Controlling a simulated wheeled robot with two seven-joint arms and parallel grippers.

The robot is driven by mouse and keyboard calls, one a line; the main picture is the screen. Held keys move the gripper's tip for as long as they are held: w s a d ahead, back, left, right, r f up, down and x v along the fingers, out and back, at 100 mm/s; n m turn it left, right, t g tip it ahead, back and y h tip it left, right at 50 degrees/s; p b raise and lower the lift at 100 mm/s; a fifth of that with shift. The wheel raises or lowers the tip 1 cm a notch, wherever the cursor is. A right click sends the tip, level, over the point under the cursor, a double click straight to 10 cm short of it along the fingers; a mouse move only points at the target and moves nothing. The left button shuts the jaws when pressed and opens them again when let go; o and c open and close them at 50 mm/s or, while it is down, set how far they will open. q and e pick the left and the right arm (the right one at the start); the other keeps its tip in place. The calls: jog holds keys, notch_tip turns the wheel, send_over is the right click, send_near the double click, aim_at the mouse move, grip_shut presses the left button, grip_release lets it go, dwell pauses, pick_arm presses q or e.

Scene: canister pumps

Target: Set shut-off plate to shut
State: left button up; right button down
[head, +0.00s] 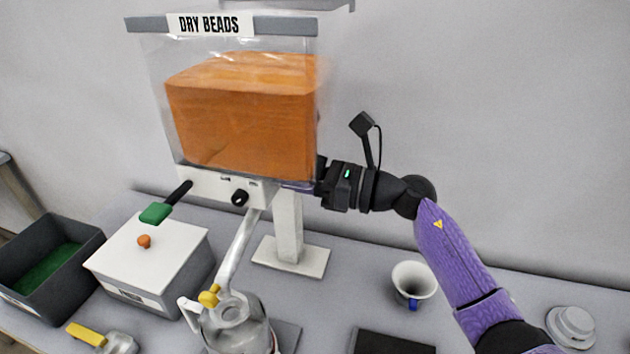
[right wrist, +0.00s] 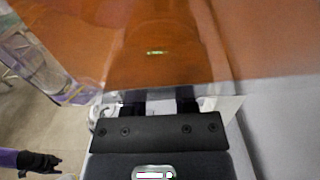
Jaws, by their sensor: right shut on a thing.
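The clear dispenser hopper (head: 240,115), labelled DRY BEADS and full of orange beads, sits on a white body (head: 215,187). A thin purple edge (head: 297,186) shows under the hopper's lower right side; it appears to be the shut-off plate, mostly hidden. My right gripper (head: 320,181) is against that side, shut on what looks like the plate's end. Its fingertips are hidden. In the right wrist view the gripper (right wrist: 160,105) reaches under the orange-filled hopper (right wrist: 150,45). My left gripper (right wrist: 45,162) shows small at that view's lower left; its jaws are unclear.
A green-ended black lever (head: 157,212) and black knob (head: 240,197) are on the body. A spout leads to a glass jar (head: 238,325). A white-lidded box (head: 150,255) and dark bin (head: 45,260) stand left. A white cup (head: 413,283) stands right, below my arm.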

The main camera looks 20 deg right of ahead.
jog(key=c, duration=0.8)
grip_release()
jog(key=shift+c, duration=0.2)
jog(key=o, duration=0.4)
jog(key=shift+w+a, duration=0.15)
jog(key=shift+a, duration=0.05)
jog(key=shift+o, duration=0.2)
jog(key=shift+d, duration=0.1)
jog(key=b+v, duration=0.1)
jog(key=v, duration=0.9)
